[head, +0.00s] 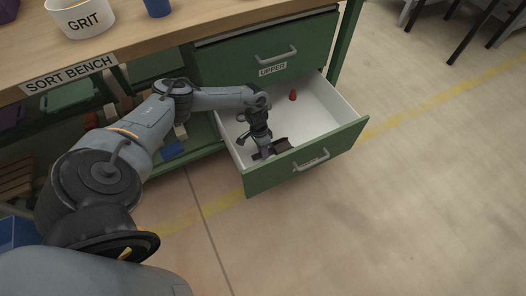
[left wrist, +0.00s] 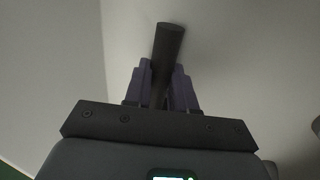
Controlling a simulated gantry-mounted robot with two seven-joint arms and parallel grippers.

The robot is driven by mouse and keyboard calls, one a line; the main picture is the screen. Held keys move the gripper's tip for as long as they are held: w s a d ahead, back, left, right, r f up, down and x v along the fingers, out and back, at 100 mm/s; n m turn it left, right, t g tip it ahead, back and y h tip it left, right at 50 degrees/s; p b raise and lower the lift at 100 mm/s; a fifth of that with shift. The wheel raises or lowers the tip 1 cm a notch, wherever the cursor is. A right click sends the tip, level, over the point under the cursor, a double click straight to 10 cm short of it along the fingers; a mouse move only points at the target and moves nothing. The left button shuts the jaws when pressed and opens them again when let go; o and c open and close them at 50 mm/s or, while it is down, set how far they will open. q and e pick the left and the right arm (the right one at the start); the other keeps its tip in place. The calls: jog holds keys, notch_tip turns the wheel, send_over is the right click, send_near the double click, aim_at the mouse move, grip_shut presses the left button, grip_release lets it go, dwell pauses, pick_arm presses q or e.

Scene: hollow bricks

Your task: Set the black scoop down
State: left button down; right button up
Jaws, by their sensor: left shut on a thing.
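The black scoop (head: 282,146) is low inside the open drawer, close to its front panel. My left gripper (head: 266,152) reaches down into the drawer and is shut on the scoop's handle. In the left wrist view, the dark handle (left wrist: 169,40) runs up between the two purple-grey fingers of the left gripper (left wrist: 162,68). The scoop's bowl is hard to make out, and I cannot tell whether the scoop touches the drawer floor. The open drawer (head: 325,115) has a white inside and a green front. My right gripper is not in view.
A small red object (head: 293,96) stands in the back of the drawer, behind the scoop. The shut drawer (head: 265,45) marked UPPER is just above. The white GRIT container (head: 82,22) and a blue cup (head: 158,8) stand on the bench. The drawer's right half is clear.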

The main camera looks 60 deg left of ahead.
pick_arm(q)
jog(key=shift+f, duration=0.2)
jog(key=c, duration=0.9)
grip_release()
jog(key=shift+c, duration=0.2)
jog(key=p+v, duration=0.6)
jog(key=v, duration=0.6)
jog(key=shift+r+p, duration=0.25)
jog(key=shift+p, duration=0.05)
